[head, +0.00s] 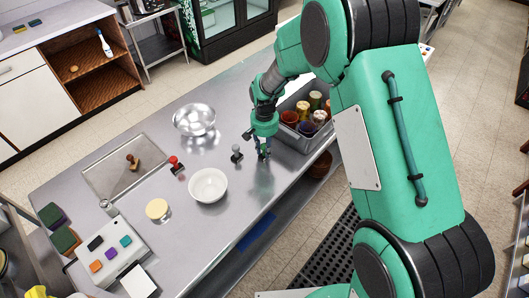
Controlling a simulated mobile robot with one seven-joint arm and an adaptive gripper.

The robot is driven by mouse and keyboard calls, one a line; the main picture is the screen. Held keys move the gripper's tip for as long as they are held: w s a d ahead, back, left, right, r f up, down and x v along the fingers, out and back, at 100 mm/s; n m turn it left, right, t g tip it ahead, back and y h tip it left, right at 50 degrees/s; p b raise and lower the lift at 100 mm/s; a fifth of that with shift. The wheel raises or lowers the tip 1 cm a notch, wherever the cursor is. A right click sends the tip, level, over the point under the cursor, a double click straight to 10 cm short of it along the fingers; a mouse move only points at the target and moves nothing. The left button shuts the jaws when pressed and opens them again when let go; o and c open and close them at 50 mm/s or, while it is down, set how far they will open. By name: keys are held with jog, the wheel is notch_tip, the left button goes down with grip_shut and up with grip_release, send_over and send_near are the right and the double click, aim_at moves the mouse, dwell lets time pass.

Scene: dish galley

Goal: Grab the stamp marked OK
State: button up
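Several hand stamps are on the steel counter (100,182) in the head view. One with a grey knob and dark base (237,154) stands just left of my gripper. A red-knobbed stamp (175,165) stands farther left, and a brown wooden-looking stamp (133,161) is in the shallow sink area (108,178). Any marking on them is too small to read. My gripper (263,154) points down low over the counter, beside the grey-knobbed stamp and apart from it. Its fingers are small and partly hidden, so I cannot tell whether they are open or hold anything.
A white bowl (208,185), a metal bowl (194,119) and a pale round item (157,209) stand around the stamps. A grey bin of cups (297,140) is right of my gripper. A white board with coloured squares (118,257) lies at the front left.

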aim_at(265, 144)
grip_shut()
jog(key=shift+r, duration=0.15)
jog(key=shift+r, duration=0.45)
jog(key=r, duration=0.1)
jog(key=r+p, duration=0.1)
jog(key=shift+s+d+r, duration=0.1)
jog(key=shift+s+r, duration=0.2)
jog(key=s+d, duration=0.1)
jog(key=s, duration=0.4)
jog(key=s+d+r+p, duration=0.1)
jog(key=s, duration=0.4)
jog(key=s+d, duration=0.1)
jog(key=s, duration=0.4)
jog(key=shift+d+r+p, duration=0.15)
jog(key=shift+d+p, duration=0.1)
jog(key=shift+p, duration=0.15)
